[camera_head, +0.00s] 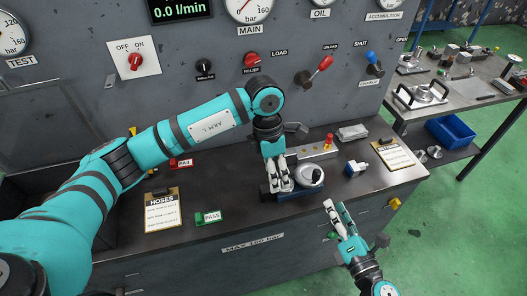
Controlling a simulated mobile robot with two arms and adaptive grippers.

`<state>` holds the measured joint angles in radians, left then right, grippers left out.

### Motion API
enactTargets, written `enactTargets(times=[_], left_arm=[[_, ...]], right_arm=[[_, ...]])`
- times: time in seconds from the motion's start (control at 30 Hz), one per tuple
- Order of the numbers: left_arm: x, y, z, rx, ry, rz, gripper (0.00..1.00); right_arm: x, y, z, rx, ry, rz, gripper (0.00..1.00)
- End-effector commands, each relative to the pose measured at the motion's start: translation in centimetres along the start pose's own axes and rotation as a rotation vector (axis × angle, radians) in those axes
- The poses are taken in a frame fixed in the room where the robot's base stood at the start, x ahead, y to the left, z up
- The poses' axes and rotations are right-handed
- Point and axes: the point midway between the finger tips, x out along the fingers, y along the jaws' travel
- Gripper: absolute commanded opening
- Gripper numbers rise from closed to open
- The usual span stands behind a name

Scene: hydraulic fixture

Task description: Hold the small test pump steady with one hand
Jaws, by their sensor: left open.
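The small test pump (308,177) sits on the dark bench top, with a pale round body on a blue base. My left arm reaches across the bench, and its gripper (281,186) points down over the pump's left part. Its fingers are apart and partly hide the pump. I cannot tell whether they touch it. My right gripper (336,206) is in front of the bench's front edge, to the lower right of the pump. Its fingers are apart with nothing between them.
A HOSES clipboard (162,212) and a green PASS tag (208,217) lie left of the pump. A blue-and-white fitting (356,168) and another clipboard (393,154) lie to its right. Behind stands a grey panel with gauges, a red lever (318,70) and a blue lever (372,60).

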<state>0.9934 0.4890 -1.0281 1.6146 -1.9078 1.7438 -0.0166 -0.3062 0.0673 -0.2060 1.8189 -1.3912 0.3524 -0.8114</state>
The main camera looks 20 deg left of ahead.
Motion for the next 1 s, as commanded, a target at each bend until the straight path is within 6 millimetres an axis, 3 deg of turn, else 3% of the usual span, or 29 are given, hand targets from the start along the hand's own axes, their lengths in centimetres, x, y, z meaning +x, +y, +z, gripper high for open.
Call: enactTargets(times=[0.03,0.13,0.33,0.47,1.0], left_arm=[[-1.7,0.8,-0.3,0.012,0.019,0.055,0.58],[-3.7,1.9,-0.9,0.02,0.05,0.123,0.58],[-4.4,2.6,-1.4,0.024,0.074,0.166,0.58],[-2.6,2.8,-1.6,0.023,0.076,0.163,0.58],[7.8,4.5,-2.2,0.022,0.073,0.161,0.58]], right_arm=[[0.0,0.0,0.0,0.0,0.0,0.0,0.38],[0.0,0.0,0.0,0.0,0.0,0.0,0.38],[0.0,0.0,0.0,0.0,0.0,0.0,0.38],[0.0,0.0,0.0,0.0,0.0,0.0,0.38],[0.0,0.0,0.0,0.0,0.0,0.0,0.38]])
